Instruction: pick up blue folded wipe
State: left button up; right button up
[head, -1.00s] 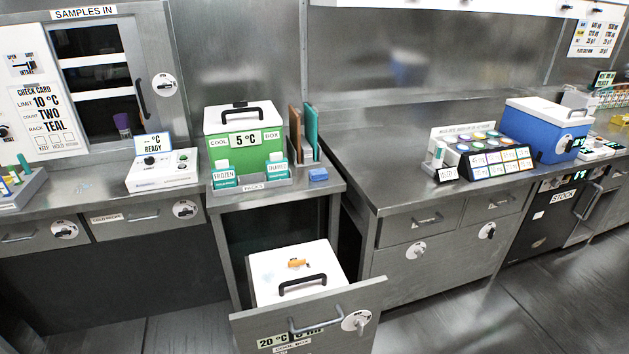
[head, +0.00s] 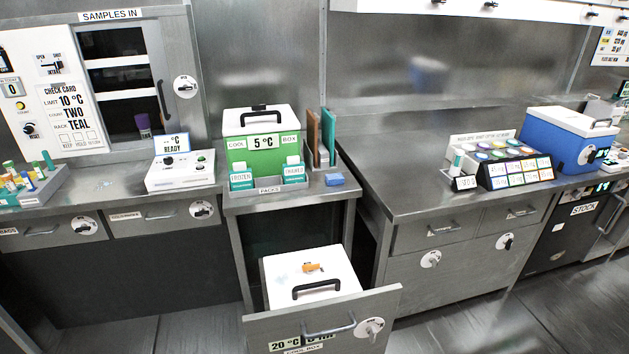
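A small blue folded wipe (head: 334,179) lies on the narrow steel counter, near its right front corner. It sits to the right of the packs holder and in front of the upright brown and teal boards. Neither of my grippers shows in the head view.
A green cool box (head: 262,150) with a white lid stands behind the packs holder (head: 269,189). Below, an open drawer (head: 290,327) juts out with a white-lidded box (head: 283,271) in it. A white READY device (head: 180,172) is at left. The right counter's near part (head: 390,180) is clear.

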aim_at(334, 179)
jog(key=u, duration=0.4)
jog(key=l+u, duration=0.15)
jog(key=u, duration=0.3)
jog(key=l+u, duration=0.1)
jog(key=u, duration=0.3)
jog(key=l+u, duration=0.7)
jog(key=l, duration=0.15)
jog(key=k+l+u, duration=0.2)
jog(key=l, duration=0.2)
jog(key=k+l+u, duration=0.25)
jog(key=l, duration=0.15)
jog(key=k+l, duration=0.15)
jog(key=l, duration=0.25)
jog(key=k+l+u, duration=0.1)
jog(key=l, duration=0.35)
jog(key=k+l, duration=0.3)
jog(key=k+l+u, duration=0.1)
jog(key=l, duration=0.4)
jog(key=k, duration=0.05)
